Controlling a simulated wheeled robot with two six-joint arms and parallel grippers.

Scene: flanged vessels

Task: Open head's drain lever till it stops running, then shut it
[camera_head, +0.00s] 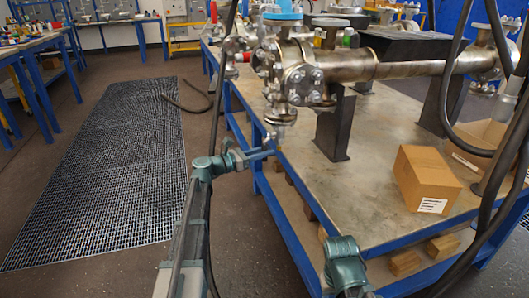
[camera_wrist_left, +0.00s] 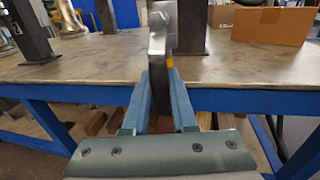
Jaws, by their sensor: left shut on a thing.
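The flanged metal head (camera_head: 300,86) with its large bolts sits at the left end of a horizontal vessel (camera_head: 400,70). A small drain fitting (camera_head: 281,117) hangs under the head, near the table's left edge. My left gripper (camera_head: 274,143) is just below that fitting. In the left wrist view, my left gripper (camera_wrist_left: 160,95) is shut on a flat grey metal lever (camera_wrist_left: 158,45), which stands upright between the blue fingers. A small yellow patch shows beside it. I cannot see any liquid running.
The vessel stands on dark supports (camera_head: 334,125) on a blue-framed metal table (camera_head: 300,178). A cardboard box (camera_head: 422,178) and dark hoses are at the right. A floor grating (camera_head: 105,170) lies left of the table. Wooden blocks (camera_head: 404,262) sit on the lower shelf.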

